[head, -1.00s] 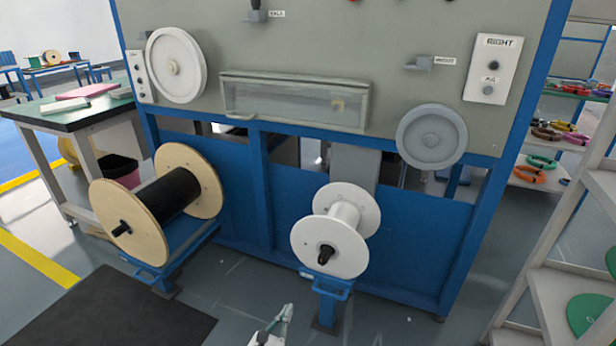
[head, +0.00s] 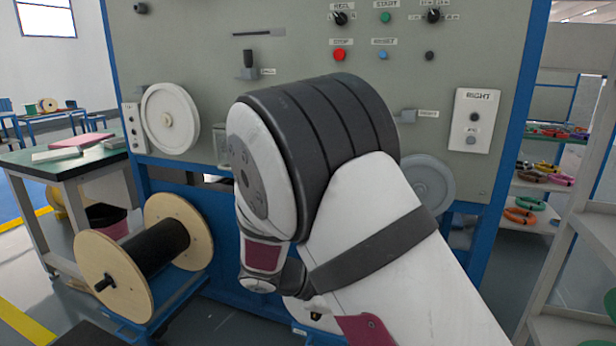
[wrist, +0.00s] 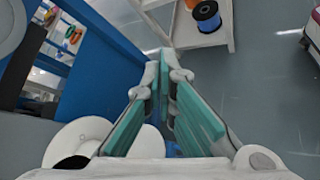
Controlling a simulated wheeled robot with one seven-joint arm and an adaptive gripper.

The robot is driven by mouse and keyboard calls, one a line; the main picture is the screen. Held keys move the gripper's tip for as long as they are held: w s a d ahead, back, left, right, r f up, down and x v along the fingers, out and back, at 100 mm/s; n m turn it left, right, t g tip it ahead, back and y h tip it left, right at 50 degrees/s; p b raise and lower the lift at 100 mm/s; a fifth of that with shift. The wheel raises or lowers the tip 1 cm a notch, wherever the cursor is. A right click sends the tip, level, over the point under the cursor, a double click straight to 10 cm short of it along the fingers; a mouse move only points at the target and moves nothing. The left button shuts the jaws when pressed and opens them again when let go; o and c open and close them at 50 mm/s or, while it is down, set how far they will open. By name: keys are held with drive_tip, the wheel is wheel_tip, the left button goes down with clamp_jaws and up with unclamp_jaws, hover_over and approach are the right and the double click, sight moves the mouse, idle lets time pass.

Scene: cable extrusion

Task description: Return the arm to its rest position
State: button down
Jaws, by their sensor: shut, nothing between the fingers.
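My arm (head: 320,180) is folded up close in front of the head camera and fills the middle of that view. My gripper is hidden in the head view. In the wrist view my gripper (wrist: 163,75) has its teal-padded fingers closed together with nothing seen between them. A white spool (wrist: 75,140) shows below and left of the fingers in the wrist view. In the head view the arm covers most or all of it.
The control panel (head: 225,30) stands behind the arm, with a wooden-flanged spool (head: 115,280) of black cable at its lower left. A green-topped table (head: 60,160) is at the left. A pale shelf (head: 560,280) stands at the right. Open floor (wrist: 270,90) shows right of the fingers.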

drive_tip(key=s+d+r+m+g+y, duration=0.25)
drive_tip(key=s+d+r+m, duration=0.2)
drive_tip(key=s+r, duration=0.35)
drive_tip(key=s+d+r+m+g+y, duration=0.2)
drive_tip(key=s+d+r+m+y, duration=0.25)
drive_tip(key=s, duration=0.55)
drive_tip(key=s+a+r+m+t+y, duration=0.1)
drive_tip(key=s+m+y, duration=0.15)
drive_tip(key=s, duration=0.65)
drive_tip(key=s+a+r+m+t+y, duration=0.1)
drive_tip(key=s+a+m+t+y, duration=0.15)
drive_tip(key=s, duration=0.55)
wheel_tip(320, 180, up, 33)
drive_tip(key=d+n+t+p, duration=0.1)
drive_tip(key=t+p, duration=0.2)
drive_tip(key=p, duration=2.7)
drive_tip(key=shift+d+f, duration=0.15)
drive_tip(key=shift+d, duration=0.1)
drive_tip(key=shift+w, duration=0.1)
